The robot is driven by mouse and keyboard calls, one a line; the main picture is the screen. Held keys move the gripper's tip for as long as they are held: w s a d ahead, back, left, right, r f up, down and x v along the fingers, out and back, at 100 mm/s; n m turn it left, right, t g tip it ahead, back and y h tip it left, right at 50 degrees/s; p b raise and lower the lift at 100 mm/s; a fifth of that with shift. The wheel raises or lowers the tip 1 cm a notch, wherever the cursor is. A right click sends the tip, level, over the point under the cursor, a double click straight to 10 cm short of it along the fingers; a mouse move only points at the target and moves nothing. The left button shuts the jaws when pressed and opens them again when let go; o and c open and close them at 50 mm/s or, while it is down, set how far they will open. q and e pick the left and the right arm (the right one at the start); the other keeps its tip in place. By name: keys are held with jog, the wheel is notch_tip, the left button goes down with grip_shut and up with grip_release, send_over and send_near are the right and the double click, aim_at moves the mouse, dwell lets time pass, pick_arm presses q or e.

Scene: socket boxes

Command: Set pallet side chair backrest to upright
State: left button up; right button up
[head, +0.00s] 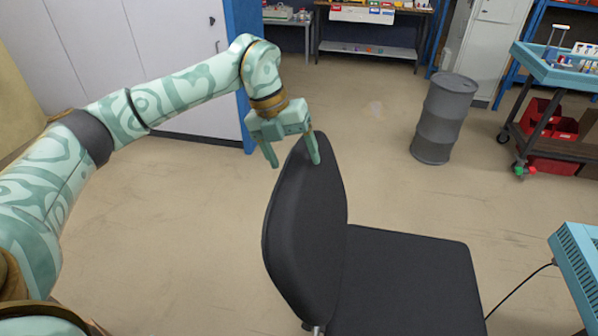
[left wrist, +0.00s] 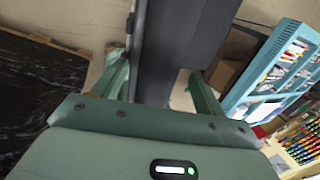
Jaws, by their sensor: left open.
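A dark chair stands in the middle of the head view, with a tall padded backrest (head: 305,230) and a flat seat (head: 405,285) to its right. The backrest stands near vertical, its top edge leaning slightly to the right in the picture. My left gripper (head: 293,163) is open at the top of the backrest, one finger in front of the padding and the other off its left side. In the left wrist view the backrest (left wrist: 180,45) passes between the two open fingers. I cannot tell whether either finger touches it. My right gripper is not in view.
A dark grey drum (head: 444,118) stands on the floor behind the chair. A blue cart (head: 555,70) with red bins (head: 545,120) is at the right. A light blue box (head: 580,265) with a black cable is at the lower right. Floor left of the chair is clear.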

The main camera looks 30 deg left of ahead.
pick_arm(q)
jog(key=x, duration=0.4)
jog(key=shift+d+f, duration=0.1)
jog(key=shift+f, duration=0.05)
